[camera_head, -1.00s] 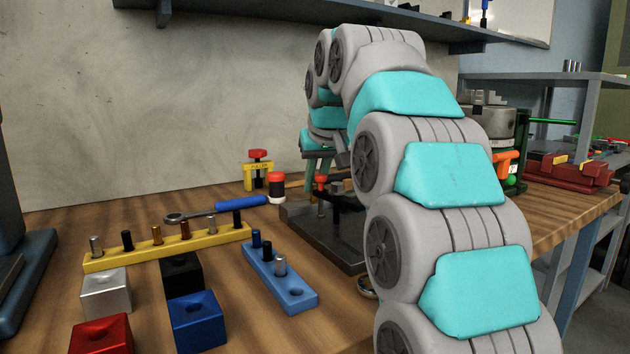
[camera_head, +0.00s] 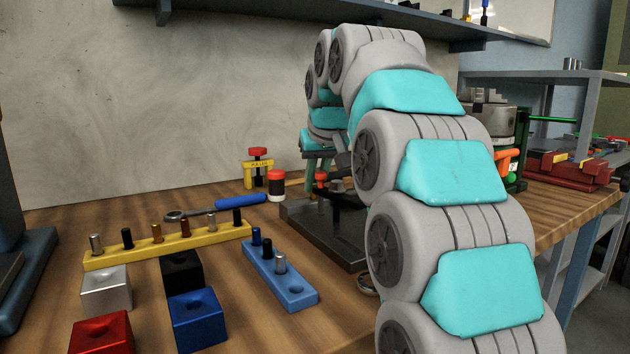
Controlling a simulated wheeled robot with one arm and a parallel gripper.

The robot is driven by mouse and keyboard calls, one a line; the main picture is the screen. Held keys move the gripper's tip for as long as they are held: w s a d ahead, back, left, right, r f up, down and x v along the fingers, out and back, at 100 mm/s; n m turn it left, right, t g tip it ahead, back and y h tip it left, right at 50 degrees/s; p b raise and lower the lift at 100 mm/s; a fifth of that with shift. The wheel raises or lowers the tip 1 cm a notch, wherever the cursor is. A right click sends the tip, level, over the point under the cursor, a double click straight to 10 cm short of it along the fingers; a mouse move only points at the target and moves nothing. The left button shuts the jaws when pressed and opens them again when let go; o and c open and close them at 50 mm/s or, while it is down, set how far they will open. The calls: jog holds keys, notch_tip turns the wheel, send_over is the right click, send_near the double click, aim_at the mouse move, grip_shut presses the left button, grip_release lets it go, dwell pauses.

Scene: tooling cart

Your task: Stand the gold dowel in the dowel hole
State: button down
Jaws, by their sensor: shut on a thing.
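My gripper (camera_head: 320,163) is at the far end of my arm, above the dark fixture plate (camera_head: 318,240). It points down and is partly hidden behind my arm links. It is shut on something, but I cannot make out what. I cannot tell which, if either, is the gold dowel. A blue block (camera_head: 272,282) holds several pegs and has an open hole at its near end. I cannot identify the dowel hole.
Silver (camera_head: 106,293), black (camera_head: 181,271), blue (camera_head: 197,325) and red (camera_head: 100,338) blocks stand at the front left. A blue-handled tool (camera_head: 240,200) and a red-topped yellow fixture (camera_head: 258,172) are behind. A shelf (camera_head: 300,14) hangs above.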

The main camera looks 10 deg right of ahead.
jog(key=shift+c, duration=1.9)
grip_release()
jog(key=shift+r+p, duration=0.95)
jog(key=shift+r, duration=0.25)
notch_tip(320, 180, up, 4)
jog(key=shift+f, duration=0.2)
jog(key=shift+s, duration=0.1)
